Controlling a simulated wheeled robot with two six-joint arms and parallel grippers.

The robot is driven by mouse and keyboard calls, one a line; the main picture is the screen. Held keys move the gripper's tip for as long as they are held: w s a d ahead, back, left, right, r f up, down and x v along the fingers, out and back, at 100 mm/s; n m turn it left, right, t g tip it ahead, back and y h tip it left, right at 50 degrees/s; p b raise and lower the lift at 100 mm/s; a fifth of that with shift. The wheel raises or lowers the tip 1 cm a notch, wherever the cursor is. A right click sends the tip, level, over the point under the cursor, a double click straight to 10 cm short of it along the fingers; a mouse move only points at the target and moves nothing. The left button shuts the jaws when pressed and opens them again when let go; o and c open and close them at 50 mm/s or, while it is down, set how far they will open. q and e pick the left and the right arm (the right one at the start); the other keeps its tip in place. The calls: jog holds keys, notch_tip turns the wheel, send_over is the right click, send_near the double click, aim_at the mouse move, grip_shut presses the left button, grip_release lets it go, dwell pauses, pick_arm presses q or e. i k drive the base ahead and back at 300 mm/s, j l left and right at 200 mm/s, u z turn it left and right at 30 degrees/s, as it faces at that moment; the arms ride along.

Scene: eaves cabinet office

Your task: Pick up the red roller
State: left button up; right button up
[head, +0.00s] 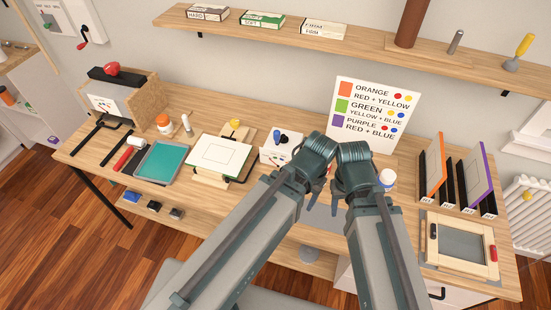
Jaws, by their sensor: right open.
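The red roller (123,158) lies at the left part of the wooden table, just left of a tray with a teal surface (160,161). It lies at a slant, with a white part at its far end. My right gripper (324,205) is open over the middle of the table, far to the right of the roller; dark finger tips show below the wrists. My left arm's wrist is beside it, and its gripper is mostly hidden there, so its jaws cannot be made out. Neither gripper is near the roller.
Dark tools (88,140) lie left of the roller. A colour chart (373,113) stands at the back, and a wooden frame (459,244) lies at right.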

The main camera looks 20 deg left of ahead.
aim_at(139, 142)
jog(key=u, duration=1.85)
